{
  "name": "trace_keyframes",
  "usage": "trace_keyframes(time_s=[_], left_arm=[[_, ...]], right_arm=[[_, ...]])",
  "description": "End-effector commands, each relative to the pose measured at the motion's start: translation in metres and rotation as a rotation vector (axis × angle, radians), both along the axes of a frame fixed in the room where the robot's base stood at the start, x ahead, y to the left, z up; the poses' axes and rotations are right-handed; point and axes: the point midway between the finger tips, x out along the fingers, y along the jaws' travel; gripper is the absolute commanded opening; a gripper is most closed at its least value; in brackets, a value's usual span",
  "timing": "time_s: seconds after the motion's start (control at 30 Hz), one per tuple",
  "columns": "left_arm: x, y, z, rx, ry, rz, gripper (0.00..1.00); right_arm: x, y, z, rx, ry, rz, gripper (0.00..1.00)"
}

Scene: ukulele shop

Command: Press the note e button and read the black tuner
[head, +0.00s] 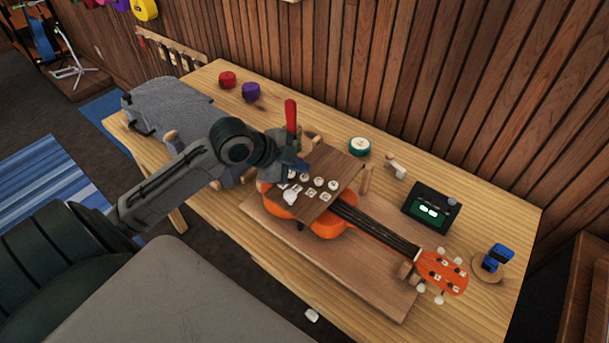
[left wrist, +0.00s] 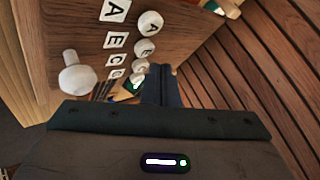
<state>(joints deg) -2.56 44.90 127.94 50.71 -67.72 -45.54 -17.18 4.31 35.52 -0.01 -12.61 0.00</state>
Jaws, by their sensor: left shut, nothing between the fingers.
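The black tuner (head: 418,221) stands at the right of the table. Its lit green screen carries two white marks, too small to read. The wooden button panel (head: 341,164) rests over the orange ukulele and bears a row of round white buttons beside letter labels. The note e button (left wrist: 147,49) is second from the top in the left wrist view, by its E label (left wrist: 115,40); it also shows in the head view (head: 319,182). My left gripper (head: 300,165) is shut and empty, above the panel's left end, away from the E button. My right gripper is out of view.
The orange ukulele (head: 325,231) lies on a brown board (head: 365,284) on the table (head: 480,216). A red-handled tool (head: 290,115) stands behind my gripper. A teal-rimmed round thing (head: 359,147) and blue blocks (head: 497,256) are nearby. A white knob (left wrist: 78,75) sits beside the labels.

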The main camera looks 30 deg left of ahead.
Motion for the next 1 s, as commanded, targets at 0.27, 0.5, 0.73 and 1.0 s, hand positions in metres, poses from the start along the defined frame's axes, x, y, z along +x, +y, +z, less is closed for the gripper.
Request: trace_keyframes(time_s=[0.27,0.5,0.73,1.0], left_arm=[[0.0000,0.0000,0.0000,0.000,0.000,0.000,0.00],[0.0000,0.0000,0.0000,0.000,0.000,0.000,0.00],[-0.0001,0.0000,-0.0042,-0.001,0.000,0.001,0.00],[0.0000,-0.0001,-0.0083,0.000,0.000,0.000,0.00]], right_arm=[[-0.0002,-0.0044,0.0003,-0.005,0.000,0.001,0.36],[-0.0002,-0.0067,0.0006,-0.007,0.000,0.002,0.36],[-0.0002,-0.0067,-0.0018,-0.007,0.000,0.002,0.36],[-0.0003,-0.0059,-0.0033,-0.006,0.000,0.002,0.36]])
